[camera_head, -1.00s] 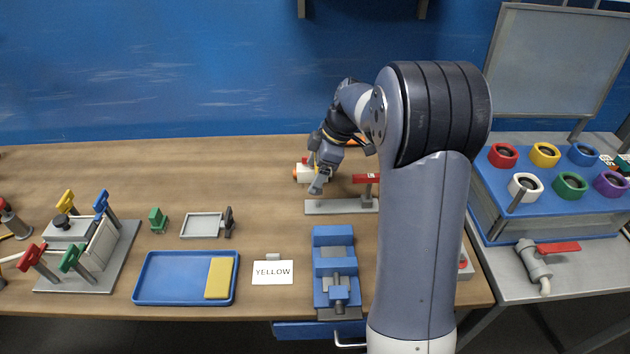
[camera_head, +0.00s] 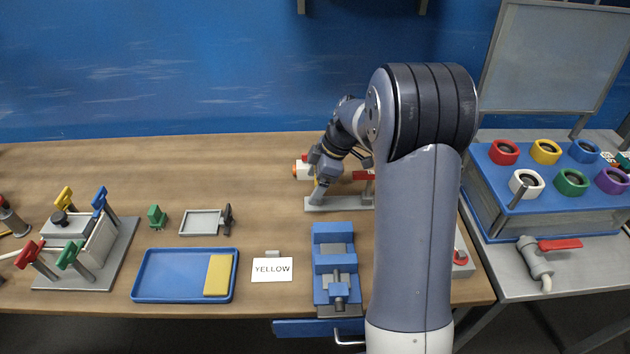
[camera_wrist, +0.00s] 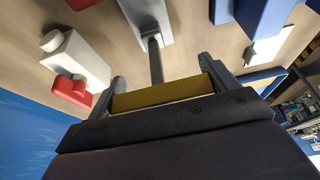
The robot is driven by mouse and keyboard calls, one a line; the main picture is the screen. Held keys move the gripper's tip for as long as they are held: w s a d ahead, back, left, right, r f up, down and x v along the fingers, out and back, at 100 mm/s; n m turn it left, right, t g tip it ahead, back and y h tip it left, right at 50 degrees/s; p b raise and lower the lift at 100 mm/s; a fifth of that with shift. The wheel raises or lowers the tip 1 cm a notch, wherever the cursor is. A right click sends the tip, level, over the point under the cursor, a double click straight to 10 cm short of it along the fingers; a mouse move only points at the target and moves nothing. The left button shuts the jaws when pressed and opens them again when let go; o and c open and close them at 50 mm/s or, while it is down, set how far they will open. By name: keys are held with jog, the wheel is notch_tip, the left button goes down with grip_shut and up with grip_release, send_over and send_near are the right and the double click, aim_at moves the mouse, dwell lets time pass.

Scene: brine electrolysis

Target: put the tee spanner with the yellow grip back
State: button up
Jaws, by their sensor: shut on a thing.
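In the wrist view, my gripper (camera_wrist: 163,80) is shut on a yellow grip (camera_wrist: 160,95), which lies crosswise between the two fingers. A grey shaft (camera_wrist: 155,62) runs from the grip toward a grey plate (camera_wrist: 143,12), forming a tee spanner. Whether the shaft's end sits in the plate or only near it, I cannot tell. In the head view, my gripper (camera_head: 318,190) is at the left end of the flat grey stand (camera_head: 340,203). The spanner is mostly hidden there by my gripper.
A red lever (camera_head: 362,175) stands over the stand, partly behind my arm. A blue vice (camera_head: 335,260), a YELLOW card (camera_head: 271,269) and a blue tray (camera_head: 170,275) lie nearer the front. A cell with coloured handles (camera_head: 85,240) stands left. The table's back left is clear.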

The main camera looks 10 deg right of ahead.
jog(key=shift+f, duration=0.1)
jog(key=o, duration=0.9)
jog(key=shift+o, duration=0.2)
jog(key=shift+r+p, duration=0.8)
jog(key=shift+p, duration=0.1)
jog(key=b+v, duration=0.1)
jog(key=v, duration=1)
jog(key=shift+r, duration=0.35)
jog(key=shift+s+d, duration=0.1)
